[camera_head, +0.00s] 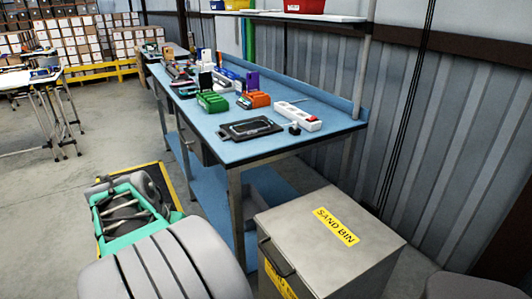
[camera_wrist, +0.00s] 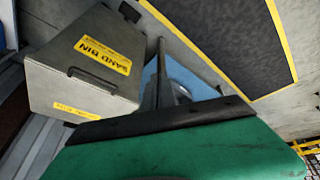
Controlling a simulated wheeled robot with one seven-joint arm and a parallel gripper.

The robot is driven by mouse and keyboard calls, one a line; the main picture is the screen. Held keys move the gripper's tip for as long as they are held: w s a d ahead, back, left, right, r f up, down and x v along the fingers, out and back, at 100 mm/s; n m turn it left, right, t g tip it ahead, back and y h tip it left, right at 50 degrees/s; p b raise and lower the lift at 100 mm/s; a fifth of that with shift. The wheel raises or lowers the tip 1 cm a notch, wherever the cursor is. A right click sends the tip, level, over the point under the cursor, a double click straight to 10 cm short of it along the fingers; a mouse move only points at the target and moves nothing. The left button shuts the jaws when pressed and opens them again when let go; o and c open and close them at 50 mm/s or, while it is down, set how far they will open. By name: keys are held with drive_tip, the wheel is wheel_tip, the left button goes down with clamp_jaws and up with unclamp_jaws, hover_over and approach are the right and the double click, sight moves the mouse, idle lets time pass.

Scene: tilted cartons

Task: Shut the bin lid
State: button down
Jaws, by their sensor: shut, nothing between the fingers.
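The grey sand bin (camera_head: 365,277) stands at the lower right in the head view, beside the workbench. Its lid (camera_head: 308,225) has a yellow SAND BIN label and looks flat on the box, with no clear gap. A dark handle (camera_head: 275,258) is at the front edge. In the wrist view the bin (camera_wrist: 60,90) appears turned round at the upper left. My gripper (camera_head: 125,215), teal and grey, is left of the bin and apart from it. It is shut and empty. Its green body (camera_wrist: 180,150) fills the bottom of the wrist view; its fingertips are not clear.
The blue workbench (camera_head: 215,130) stands behind the bin, holding a power strip (camera_head: 295,117), a dark tablet-like device (camera_head: 250,128) and small coloured boxes. A corrugated wall is at the right. A yellow-edged dark mat (camera_wrist: 225,35) lies on the floor. Open floor is at the left.

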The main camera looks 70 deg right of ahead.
drive_tip(key=s+d+r+m+g+p, duration=0.4)
drive_tip(key=s+d+r+m+p, duration=0.7)
drive_tip(key=s+d+r, duration=0.5)
drive_tip(key=w+f+p+x, duration=0.1)
drive_tip(key=p+x, duration=0.1)
drive_tip(key=x, duration=1)
drive_tip(key=shift+w+a+p, duration=0.3)
drive_tip(key=shift+a, duration=0.05)
